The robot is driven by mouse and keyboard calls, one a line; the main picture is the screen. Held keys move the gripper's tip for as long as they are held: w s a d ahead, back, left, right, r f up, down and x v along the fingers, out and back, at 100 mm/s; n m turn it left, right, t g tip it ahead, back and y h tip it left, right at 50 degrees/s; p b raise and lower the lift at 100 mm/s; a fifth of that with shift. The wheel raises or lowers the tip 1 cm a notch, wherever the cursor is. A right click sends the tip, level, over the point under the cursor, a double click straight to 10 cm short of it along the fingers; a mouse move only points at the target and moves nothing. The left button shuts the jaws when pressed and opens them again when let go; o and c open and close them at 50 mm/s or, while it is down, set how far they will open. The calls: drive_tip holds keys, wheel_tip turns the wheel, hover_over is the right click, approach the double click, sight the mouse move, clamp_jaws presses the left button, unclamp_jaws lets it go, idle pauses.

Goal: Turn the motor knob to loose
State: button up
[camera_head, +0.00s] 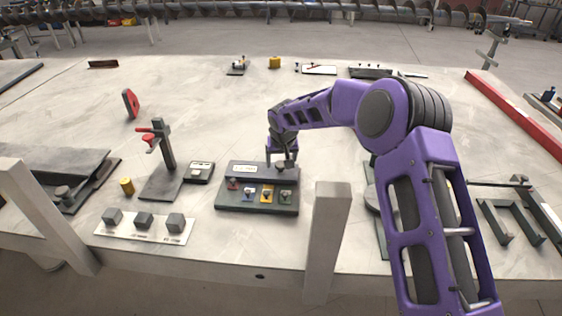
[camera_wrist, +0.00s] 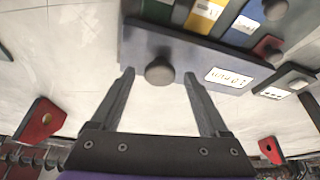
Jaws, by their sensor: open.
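The dark control panel (camera_head: 225,207) stands near the front middle of the table. In the wrist view, a round grey knob (camera_wrist: 159,71) sits on its raised dark strip, beside a white label (camera_wrist: 228,77). I cannot read whether this is the motor knob. My gripper (camera_head: 282,163) points down at the right part of that strip. In the wrist view my gripper (camera_wrist: 159,77) is open, with one fingertip on each side of the knob and visible gaps. Whether the tips reach down to the knob's height is unclear. In the head view the fingers largely hide this knob.
Red, blue, yellow (camera_head: 269,194) and green switch plates line the panel's front. A small box (camera_head: 199,172) and a stand with a red clamp (camera_head: 163,150) are to its left. Grey cubes (camera_head: 144,220) sit front left.

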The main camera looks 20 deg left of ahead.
clamp_jaws()
idle(0.3)
drive_tip(key=n, duration=0.1)
drive_tip(key=n+p, duration=0.1)
drive_tip(key=shift+w+d+r+n+g+y, duration=0.1)
drive_tip(key=shift+d+n+g+y, duration=0.1)
drive_tip(key=shift+n+g+y, duration=0.2)
drive_tip(key=shift+n+g+y+p, duration=0.4)
drive_tip(key=shift+n+p, duration=0.1)
drive_tip(key=shift+n, duration=1)
